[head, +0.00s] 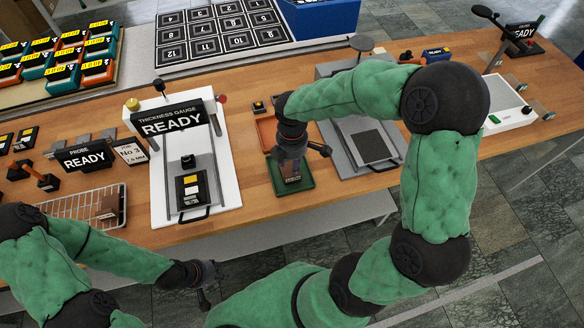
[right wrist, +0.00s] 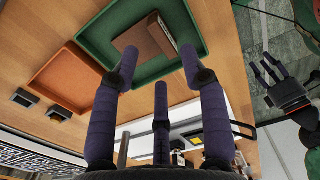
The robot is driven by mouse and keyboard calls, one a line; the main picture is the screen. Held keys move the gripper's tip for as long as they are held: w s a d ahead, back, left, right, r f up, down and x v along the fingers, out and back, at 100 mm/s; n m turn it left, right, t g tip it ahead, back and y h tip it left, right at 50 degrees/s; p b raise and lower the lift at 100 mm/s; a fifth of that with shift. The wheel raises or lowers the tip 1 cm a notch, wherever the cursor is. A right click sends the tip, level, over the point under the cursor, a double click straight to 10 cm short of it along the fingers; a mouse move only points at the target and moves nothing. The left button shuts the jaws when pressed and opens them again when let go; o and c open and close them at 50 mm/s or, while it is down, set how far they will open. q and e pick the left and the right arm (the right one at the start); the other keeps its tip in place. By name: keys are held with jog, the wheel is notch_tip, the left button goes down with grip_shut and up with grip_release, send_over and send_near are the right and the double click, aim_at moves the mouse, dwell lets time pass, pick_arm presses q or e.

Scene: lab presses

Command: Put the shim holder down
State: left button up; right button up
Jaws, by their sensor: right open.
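The shim holder (right wrist: 146,42) is a brown block lying in a green tray (right wrist: 110,22). In the head view the holder (head: 291,174) is partly covered by my gripper, and the green tray's rim (head: 292,190) shows around it. My right gripper (right wrist: 158,58) is open, its fingers spread above the tray with the holder between or just beyond the tips. In the head view this gripper (head: 300,155) points down over the tray. My left gripper (head: 208,285) hangs in front of the table, away from the holder; in the right wrist view its fingers (right wrist: 266,75) look spread and empty.
An orange tray (right wrist: 70,80) lies beside the green one. The thickness gauge (head: 168,122), reading READY, stands left of the trays. A grey press (head: 345,140) stands to the right. A wire basket (head: 75,205) is at the left front.

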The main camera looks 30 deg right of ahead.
notch_tip(320, 180, up, 6)
jog(key=shift+f+p, duration=0.1)
jog(key=shift+p, duration=0.4)
